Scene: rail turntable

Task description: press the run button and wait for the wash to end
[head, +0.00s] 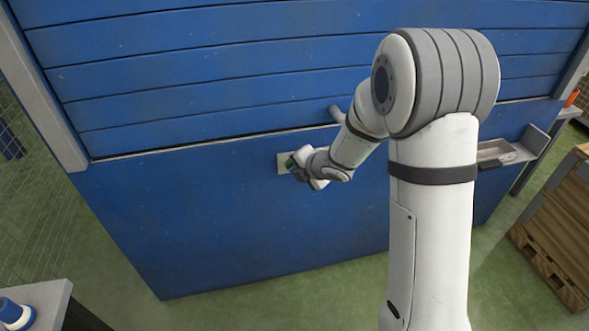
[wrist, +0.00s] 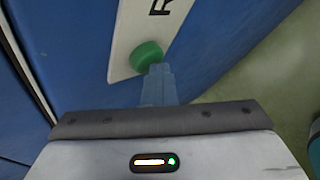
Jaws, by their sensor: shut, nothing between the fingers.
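The green run button (wrist: 146,56) sits on a white plate (wrist: 128,42) marked with a letter R in the wrist view. The plate also shows on the blue panel (head: 230,220) in the head view, partly hidden by my gripper. My gripper (head: 293,165) is shut and empty. In the wrist view its fingertips (wrist: 158,72) are at the lower right edge of the button. I cannot tell whether they touch it or whether the button is pushed in.
A blue slatted shutter (head: 200,80) covers the upper part, with a grey handle (head: 336,113) at its lower edge. A metal tray (head: 495,152) is on the right. A wooden crate (head: 560,220) stands at the far right. A grey table (head: 45,300) with a blue-and-white object (head: 15,312) is at lower left.

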